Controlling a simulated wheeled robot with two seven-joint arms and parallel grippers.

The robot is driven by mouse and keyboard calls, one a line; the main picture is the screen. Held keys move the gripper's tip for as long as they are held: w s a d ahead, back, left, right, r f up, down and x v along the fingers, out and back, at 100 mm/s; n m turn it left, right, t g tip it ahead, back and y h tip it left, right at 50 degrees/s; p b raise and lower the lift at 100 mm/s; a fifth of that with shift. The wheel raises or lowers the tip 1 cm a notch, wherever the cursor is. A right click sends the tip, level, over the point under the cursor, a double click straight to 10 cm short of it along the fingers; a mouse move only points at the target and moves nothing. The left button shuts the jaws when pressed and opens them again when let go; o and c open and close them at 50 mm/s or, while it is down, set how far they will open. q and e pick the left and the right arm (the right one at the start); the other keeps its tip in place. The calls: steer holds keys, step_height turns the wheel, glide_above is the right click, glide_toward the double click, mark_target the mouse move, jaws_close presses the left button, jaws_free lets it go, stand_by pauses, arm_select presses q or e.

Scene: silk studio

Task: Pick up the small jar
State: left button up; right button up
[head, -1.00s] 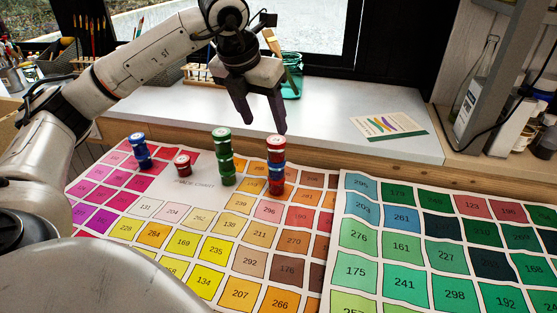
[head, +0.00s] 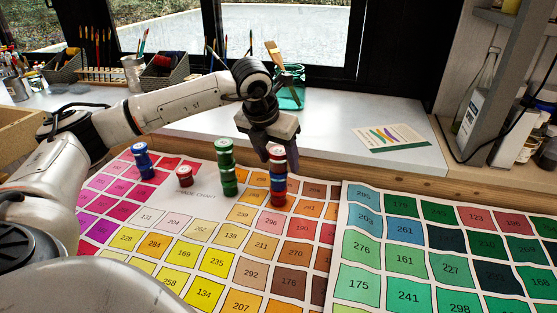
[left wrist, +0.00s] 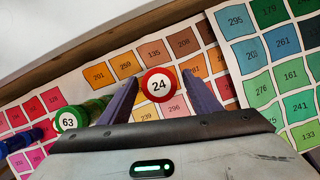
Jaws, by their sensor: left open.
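Several small jars with numbered white lids stand on the colour chart (head: 205,222). A red jar (head: 277,153) tops a stack with a blue jar (head: 278,168) and another red jar (head: 278,188) below. My left gripper (head: 279,163) is open and points down over this stack. In the left wrist view, the top red jar's lid (left wrist: 159,85), marked 24, shows between the two spread fingers (left wrist: 160,88). I cannot tell whether the fingers touch it. My right gripper is not in view.
A green stack (head: 226,170) stands close to the left. Farther left are a lone red jar (head: 184,176) and a blue stack (head: 143,162). A wooden ledge (head: 325,168) and white sill (head: 345,120) lie behind. The right chart (head: 440,250) is clear.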

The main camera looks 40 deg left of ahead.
arm_select(q)
steer(key=c, duration=1.2)
steer(key=shift+o, duration=0.2)
steer(key=shift+r, duration=0.15)
